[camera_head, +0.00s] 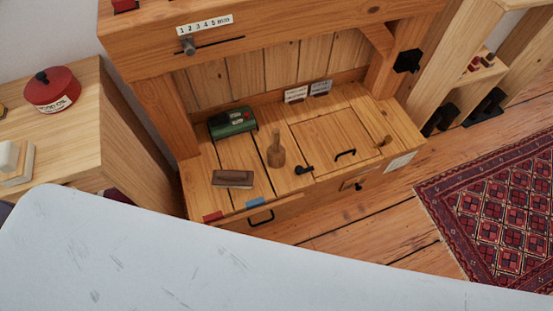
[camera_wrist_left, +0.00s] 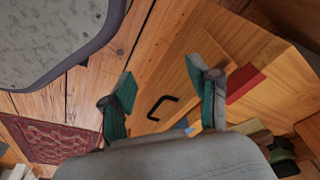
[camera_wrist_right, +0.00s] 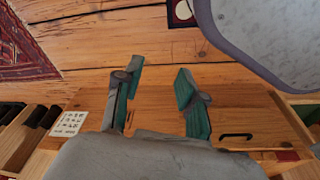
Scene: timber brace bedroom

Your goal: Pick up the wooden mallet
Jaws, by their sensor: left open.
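The wooden mallet (camera_head: 276,150) stands upright on the wooden bench top, its round head down and its handle pointing up, between a green box and a black knob. I cannot make it out in either wrist view. My left gripper (camera_wrist_left: 168,92) is open and empty, above the front of the bench with a black drawer handle (camera_wrist_left: 162,107) between its fingers. My right gripper (camera_wrist_right: 158,88) is open and empty over the bench front and floor. Neither gripper shows in the head view.
A green box (camera_head: 232,122) and a brown block (camera_head: 232,179) stand near the mallet on the bench (camera_head: 255,184). A black-handled hatch (camera_head: 325,140) lies to its right. A side cabinet with a red tin (camera_head: 52,90) stands left. A patterned rug (camera_head: 500,210) covers the floor at right.

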